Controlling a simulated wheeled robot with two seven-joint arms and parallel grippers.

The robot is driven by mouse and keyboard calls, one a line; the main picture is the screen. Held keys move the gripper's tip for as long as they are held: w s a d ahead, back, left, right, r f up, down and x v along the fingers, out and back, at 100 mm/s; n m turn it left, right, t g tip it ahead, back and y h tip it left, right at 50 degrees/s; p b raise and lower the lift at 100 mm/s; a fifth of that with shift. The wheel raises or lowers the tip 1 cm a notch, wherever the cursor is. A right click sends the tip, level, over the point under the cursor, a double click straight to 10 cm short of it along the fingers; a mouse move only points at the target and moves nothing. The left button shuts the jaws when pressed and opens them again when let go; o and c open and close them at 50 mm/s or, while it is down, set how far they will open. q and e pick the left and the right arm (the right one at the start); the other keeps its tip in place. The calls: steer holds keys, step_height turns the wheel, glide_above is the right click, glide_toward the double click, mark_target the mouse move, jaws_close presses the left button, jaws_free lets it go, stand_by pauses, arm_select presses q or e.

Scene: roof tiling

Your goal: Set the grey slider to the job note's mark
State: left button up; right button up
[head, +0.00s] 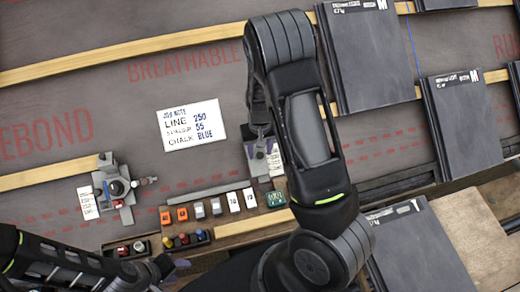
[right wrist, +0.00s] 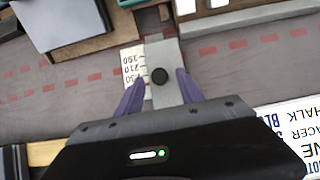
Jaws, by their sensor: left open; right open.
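The white job note (head: 190,125) lies on the grey underlay and reads line 250, spacer 55, chalk blue. In the right wrist view, a grey slider piece (right wrist: 168,55) with a round black knob (right wrist: 160,76) lies beside a white printed number scale (right wrist: 132,65). The scale is partly hidden and its setting cannot be read. My right gripper (right wrist: 160,90) is open, its purple fingers on either side of the knob without closing on it. In the head view my right gripper (head: 262,148) and arm cover most of this gauge. My left gripper (head: 178,266) is open and empty at the bottom.
Another gauge (head: 118,190) with a knob and white scale stands at the left. A wooden rack (head: 235,227) holds orange, grey, white and green pieces; a dark tray (head: 170,246) holds coloured items. Dark slates (head: 370,60) lie at the right. Wooden battens (head: 130,50) cross the underlay.

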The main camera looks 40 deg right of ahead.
mark_target(260, 154)
step_height(260, 154, up, 8)
steer(key=shift+f+p, duration=0.15)
steer(key=shift+p, duration=0.15)
steer(key=shift+s+f, duration=0.1)
stand_by(0.5)
